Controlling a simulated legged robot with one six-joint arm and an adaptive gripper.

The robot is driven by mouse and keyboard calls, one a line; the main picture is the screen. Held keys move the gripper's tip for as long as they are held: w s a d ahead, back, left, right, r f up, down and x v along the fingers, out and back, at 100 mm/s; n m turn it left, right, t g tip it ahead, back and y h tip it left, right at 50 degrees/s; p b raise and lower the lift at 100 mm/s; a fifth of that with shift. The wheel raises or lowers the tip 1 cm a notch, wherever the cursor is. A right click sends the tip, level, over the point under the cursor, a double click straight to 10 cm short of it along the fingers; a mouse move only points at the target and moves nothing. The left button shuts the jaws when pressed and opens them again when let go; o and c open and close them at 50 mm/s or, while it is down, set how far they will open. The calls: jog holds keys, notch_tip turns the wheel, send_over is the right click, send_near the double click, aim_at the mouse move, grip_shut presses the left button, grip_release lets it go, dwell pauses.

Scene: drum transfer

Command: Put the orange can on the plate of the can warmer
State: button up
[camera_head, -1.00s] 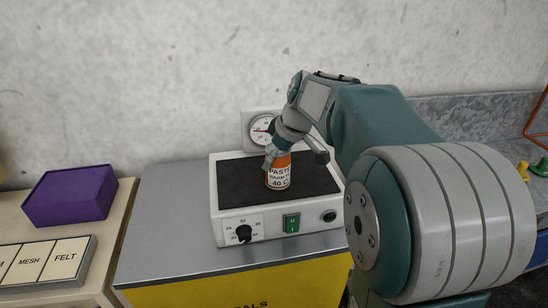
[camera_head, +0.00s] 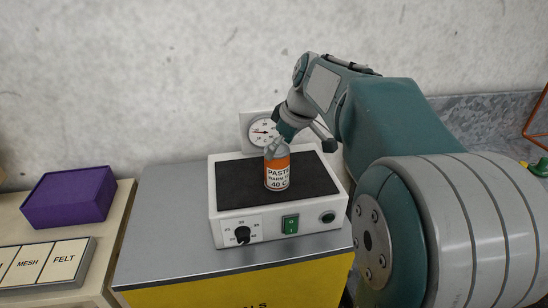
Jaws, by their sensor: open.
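The orange can (camera_head: 277,172), with a white label reading "PASTE WARM TO 40 C", stands upright on the dark plate (camera_head: 236,183) of the can warmer (camera_head: 262,228). The warmer is a white box with a dial, a green switch and a round button on its front. My gripper (camera_head: 290,146) is open just above and behind the can, close to its top. One finger shows near the can's top and the other to the right. I cannot tell whether a finger still touches the can.
The warmer rests on a grey-topped cabinet (camera_head: 165,225) with a yellow front. A gauge (camera_head: 262,130) stands behind it. At left, a bench holds a purple box (camera_head: 70,197) and a tray of labelled tiles (camera_head: 45,262). My arm fills the right side.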

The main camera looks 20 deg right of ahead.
jog(key=v, duration=0.7)
jog(key=s+a+f+m+t+h, duration=0.1)
jog(key=s+a+f+m, duration=0.2)
jog(key=s, duration=0.7)
jog(key=s+a+f+m+h, duration=0.1)
jog(key=s+a+f+m, duration=0.2)
jog(key=s+a+f, duration=0.4)
jog(key=s+f, duration=0.3)
jog(key=shift+s+a+m+t+h, duration=0.3)
jog(key=shift+a+m+t, duration=0.1)
